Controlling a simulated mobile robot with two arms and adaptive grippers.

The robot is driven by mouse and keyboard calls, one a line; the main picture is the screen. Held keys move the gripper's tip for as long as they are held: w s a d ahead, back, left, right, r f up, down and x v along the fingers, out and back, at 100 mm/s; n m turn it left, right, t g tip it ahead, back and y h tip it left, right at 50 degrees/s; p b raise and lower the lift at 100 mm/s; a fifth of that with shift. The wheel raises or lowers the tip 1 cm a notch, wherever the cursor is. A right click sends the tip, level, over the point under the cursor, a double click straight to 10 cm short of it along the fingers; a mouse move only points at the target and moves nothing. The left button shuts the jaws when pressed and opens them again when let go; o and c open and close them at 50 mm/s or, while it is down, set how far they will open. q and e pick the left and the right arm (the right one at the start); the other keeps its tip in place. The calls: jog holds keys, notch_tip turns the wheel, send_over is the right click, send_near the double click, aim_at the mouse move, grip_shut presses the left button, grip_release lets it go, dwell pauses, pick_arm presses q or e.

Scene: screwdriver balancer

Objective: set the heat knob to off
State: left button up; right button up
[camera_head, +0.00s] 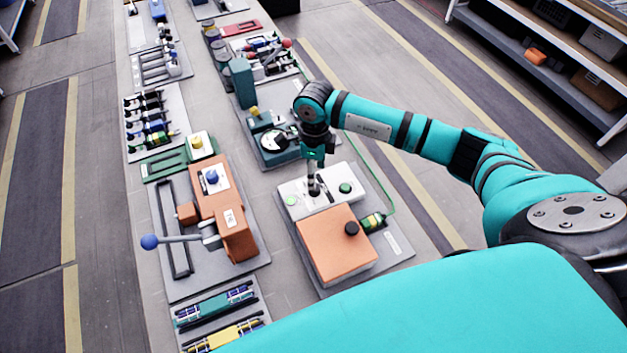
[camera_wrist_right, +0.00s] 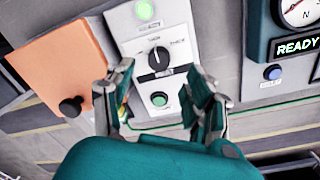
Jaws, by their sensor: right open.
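A black rotary knob (camera_wrist_right: 159,58) sits on a white panel (camera_wrist_right: 178,18) in the right wrist view, its pointer turned roughly up. Its scale words look like "THIN" and "THICK", and I cannot make out a heat or off label. My right gripper (camera_wrist_right: 166,88) is open and empty, its fingers apart in front of the panel and not closed on the knob. In the head view the right gripper (camera_head: 314,188) points down over the white panel (camera_head: 327,196) and largely hides the knob. My left gripper is not in view.
A green button (camera_wrist_right: 159,99) and a pale lamp (camera_wrist_right: 145,11) flank the knob. An orange box (camera_head: 335,247) with a black round knob (camera_head: 351,228) stands beside the panel. A gauge unit (camera_head: 273,140) stands behind. A blue-ball lever (camera_head: 149,242) lies left.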

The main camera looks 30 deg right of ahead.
notch_tip(320, 180, down, 6)
jog(key=shift+s+a+p, duration=0.1)
jog(key=shift+s+p, duration=0.05)
jog(key=shift+p, duration=0.35)
jog(key=shift+c, duration=0.4)
grip_shut()
jog(key=shift+f+n+b, duration=0.1)
jog(key=shift+n+b, duration=0.5)
jog(key=shift+b, duration=0.3)
jog(key=n+b, duration=0.8)
jog(key=b, duration=0.2)
jog(key=shift+f+h, duration=0.1)
jog(key=shift+h, duration=0.2)
jog(key=shift+a+r+n+b, duration=0.1)
jog(key=shift+r+n+b, duration=0.15)
jog(key=shift+n+b, duration=1.2)
jog(key=shift+o, duration=0.4)
grip_release()
jog(key=shift+s, duration=0.1)
